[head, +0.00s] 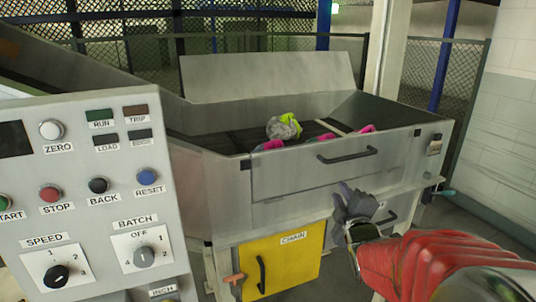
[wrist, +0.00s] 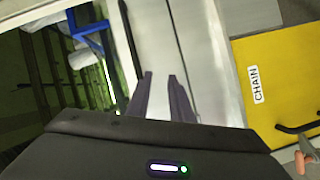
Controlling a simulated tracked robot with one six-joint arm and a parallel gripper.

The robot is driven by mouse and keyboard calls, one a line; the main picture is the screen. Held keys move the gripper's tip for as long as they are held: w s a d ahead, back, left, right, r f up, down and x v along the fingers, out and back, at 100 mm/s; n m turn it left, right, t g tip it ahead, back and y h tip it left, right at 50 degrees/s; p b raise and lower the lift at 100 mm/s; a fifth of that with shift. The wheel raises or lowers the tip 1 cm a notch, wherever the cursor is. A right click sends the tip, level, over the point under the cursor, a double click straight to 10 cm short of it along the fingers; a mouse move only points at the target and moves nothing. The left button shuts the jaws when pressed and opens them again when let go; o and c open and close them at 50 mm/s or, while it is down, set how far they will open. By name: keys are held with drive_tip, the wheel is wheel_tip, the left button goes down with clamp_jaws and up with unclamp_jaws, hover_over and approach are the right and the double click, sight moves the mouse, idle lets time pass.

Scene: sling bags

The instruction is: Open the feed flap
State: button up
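The feed flap seems to be the grey metal front panel (head: 300,187) of the hopper, though I see no label on it. It is closed, with a long dark bar handle (head: 347,156) near its top edge. My gripper (head: 356,194) is in front of the machine, below and slightly right of that handle, and apart from it. In the wrist view my gripper (wrist: 160,77) has its two dark fingers apart, with only grey metal showing between them. The handle cannot be made out in the wrist view.
A yellow CHAIN door (head: 285,266) with a black handle sits below; it also shows in the wrist view (wrist: 290,75). A control panel (head: 85,190) stands at left. Colourful bundles (head: 284,127) lie in the hopper. Another dark handle (head: 387,218) is just right of my gripper.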

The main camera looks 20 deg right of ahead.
drive_tip(key=d+n+t, duration=0.1)
drive_tip(key=d+r+n+t, duration=0.1)
drive_tip(key=d, duration=0.1)
drive_tip(key=s+d+n+t, duration=0.1)
drive_tip(key=d, duration=0.1)
drive_tip(key=shift+s+d+r+n+h, duration=0.1)
drive_tip(key=shift+d+r+n+h, duration=0.05)
drive_tip(key=shift+r+n+h, duration=0.2)
drive_tip(key=shift+f, duration=0.1)
